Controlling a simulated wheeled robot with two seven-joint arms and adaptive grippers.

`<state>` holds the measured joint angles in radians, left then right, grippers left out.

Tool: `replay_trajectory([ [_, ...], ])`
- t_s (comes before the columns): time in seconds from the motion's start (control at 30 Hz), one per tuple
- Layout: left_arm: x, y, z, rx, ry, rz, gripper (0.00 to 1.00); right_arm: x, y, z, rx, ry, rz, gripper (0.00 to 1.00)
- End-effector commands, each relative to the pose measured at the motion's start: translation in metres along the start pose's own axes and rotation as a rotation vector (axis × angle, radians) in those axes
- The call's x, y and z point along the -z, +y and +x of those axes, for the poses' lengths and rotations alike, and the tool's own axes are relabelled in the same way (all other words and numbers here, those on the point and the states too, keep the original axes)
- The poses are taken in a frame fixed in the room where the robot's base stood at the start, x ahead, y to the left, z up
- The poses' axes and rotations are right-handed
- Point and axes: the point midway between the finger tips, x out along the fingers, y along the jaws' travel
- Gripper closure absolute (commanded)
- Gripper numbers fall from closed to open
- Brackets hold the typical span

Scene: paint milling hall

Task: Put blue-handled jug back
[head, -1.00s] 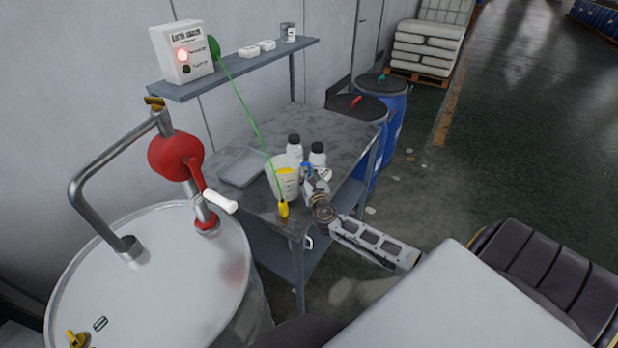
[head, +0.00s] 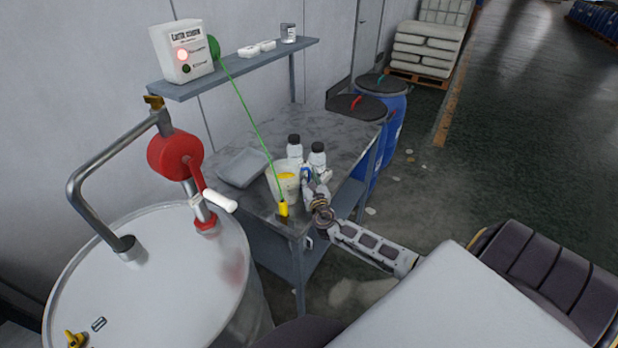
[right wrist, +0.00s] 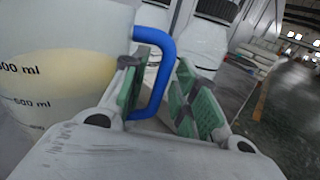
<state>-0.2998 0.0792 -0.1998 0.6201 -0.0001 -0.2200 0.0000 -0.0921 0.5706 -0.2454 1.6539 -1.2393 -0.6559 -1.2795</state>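The jug (head: 281,188) is translucent white with yellow contents and stands near the front corner of the grey bench (head: 345,143). Its blue handle (head: 306,172) faces my right gripper. In the right wrist view the jug wall (right wrist: 60,75) with its ml marks fills the left side. The blue handle (right wrist: 164,75) lies between the green-padded fingers of my right gripper (right wrist: 160,95). The fingers are apart, with a gap between the handle and the right finger. The left finger is close to the handle; whether it touches I cannot tell. My left gripper is not in view.
Two white bottles with dark caps (head: 317,160) stand close behind the jug. A shallow grey tray (head: 243,167) lies to its left. A green cable runs to a yellow clamp (head: 283,209) in front of the jug. A large drum (head: 165,270) with a red pump stands left.

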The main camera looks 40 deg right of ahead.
Motion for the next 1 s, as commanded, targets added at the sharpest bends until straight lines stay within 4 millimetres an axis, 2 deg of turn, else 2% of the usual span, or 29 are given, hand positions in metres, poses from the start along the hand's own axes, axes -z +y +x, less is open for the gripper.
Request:
replay_trajectory([
  [0.47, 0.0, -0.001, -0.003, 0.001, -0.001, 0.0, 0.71, -0.003, 0.0, -0.001, 0.0, 0.0, 0.0, 0.71],
  [1.0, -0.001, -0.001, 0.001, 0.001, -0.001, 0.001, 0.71, -0.002, 0.0, -0.045, -0.001, 0.0, -0.001, 0.71],
])
